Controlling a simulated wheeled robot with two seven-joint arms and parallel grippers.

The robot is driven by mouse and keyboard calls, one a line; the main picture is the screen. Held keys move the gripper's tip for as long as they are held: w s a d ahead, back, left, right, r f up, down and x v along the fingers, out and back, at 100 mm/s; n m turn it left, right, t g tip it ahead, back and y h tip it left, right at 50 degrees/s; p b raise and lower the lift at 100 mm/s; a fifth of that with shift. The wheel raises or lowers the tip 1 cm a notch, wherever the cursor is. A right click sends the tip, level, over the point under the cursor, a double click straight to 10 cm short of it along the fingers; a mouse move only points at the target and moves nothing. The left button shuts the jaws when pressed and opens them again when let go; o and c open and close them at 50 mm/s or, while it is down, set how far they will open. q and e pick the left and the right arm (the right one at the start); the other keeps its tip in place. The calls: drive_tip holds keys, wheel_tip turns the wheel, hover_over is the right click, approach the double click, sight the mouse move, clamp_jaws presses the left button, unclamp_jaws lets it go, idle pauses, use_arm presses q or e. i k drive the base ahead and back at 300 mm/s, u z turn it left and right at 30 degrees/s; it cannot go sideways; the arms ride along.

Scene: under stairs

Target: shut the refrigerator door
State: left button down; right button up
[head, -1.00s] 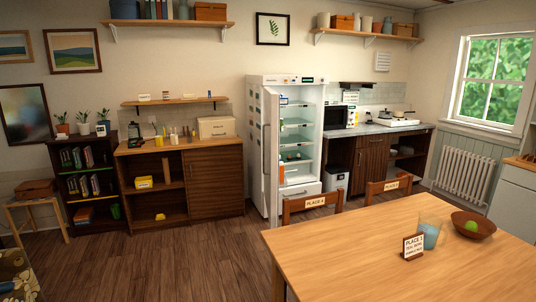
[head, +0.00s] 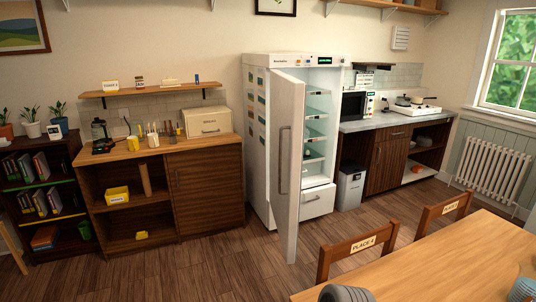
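The white refrigerator (head: 258,150) stands against the back wall, left of the counter. Its door (head: 288,215) is open and swung out toward me, hinged at the left. The long vertical grey handle (head: 282,160) is on the door's outer face. The door hides the left part of the interior. The lit shelves (head: 316,115) and a lower drawer (head: 317,201) show to the right of the door. Neither gripper is in view; only grey parts, apparently of my own arms, show at the bottom edge.
A wooden table (head: 450,265) fills the lower right, with two chairs, one nearer (head: 358,250) and one farther (head: 442,212), at its far side. A wooden cabinet (head: 205,185) stands left of the refrigerator. The wood floor (head: 210,270) before the cabinet and door is clear.

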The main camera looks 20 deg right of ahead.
sight(287, 93)
drive_tip(key=i, duration=0.8)
drive_tip(key=z, duration=0.85)
